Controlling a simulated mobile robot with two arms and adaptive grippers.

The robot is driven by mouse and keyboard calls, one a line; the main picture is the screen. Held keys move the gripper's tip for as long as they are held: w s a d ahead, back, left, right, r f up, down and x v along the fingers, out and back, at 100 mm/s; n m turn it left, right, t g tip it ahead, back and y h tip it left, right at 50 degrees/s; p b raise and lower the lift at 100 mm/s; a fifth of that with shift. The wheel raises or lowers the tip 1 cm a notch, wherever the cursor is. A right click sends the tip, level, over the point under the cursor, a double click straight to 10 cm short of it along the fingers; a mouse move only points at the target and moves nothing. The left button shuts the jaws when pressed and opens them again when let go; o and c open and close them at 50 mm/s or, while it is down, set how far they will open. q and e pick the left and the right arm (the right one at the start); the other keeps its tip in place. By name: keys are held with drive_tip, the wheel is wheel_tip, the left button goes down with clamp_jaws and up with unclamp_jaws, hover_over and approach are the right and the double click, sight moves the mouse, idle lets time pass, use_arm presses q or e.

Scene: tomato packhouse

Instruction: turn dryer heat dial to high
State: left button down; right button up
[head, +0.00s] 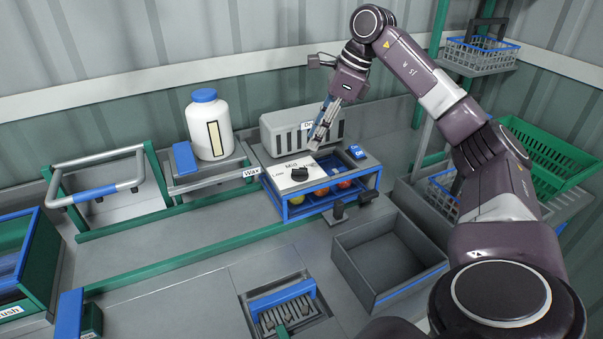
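The dryer (303,126) is a grey louvred housing at the back of the bench. In front of it is a white panel (278,177) marked Low at the left and Mid at the top; the High mark is not clearly readable. The black heat dial (299,174) sits on this panel, and its exact setting is too small to tell. My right gripper (315,142) points down above and behind the dial, apart from it, in front of the housing. It appears empty, but its finger opening is unclear. My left gripper is not in view.
A blue switch (357,152) sits right of the panel. Tomatoes (321,191) lie in the blue frame beneath. A black lever (354,203) stands in front, beside an empty grey bin (392,262). A white jar (209,127) stands left.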

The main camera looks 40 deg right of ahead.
sight(301, 169)
drive_tip(key=x, duration=0.9)
drive_tip(key=shift+s+d+f, duration=0.1)
drive_tip(key=shift+d+f, duration=0.05)
drive_tip(key=shift+f, duration=0.2)
clamp_jaws()
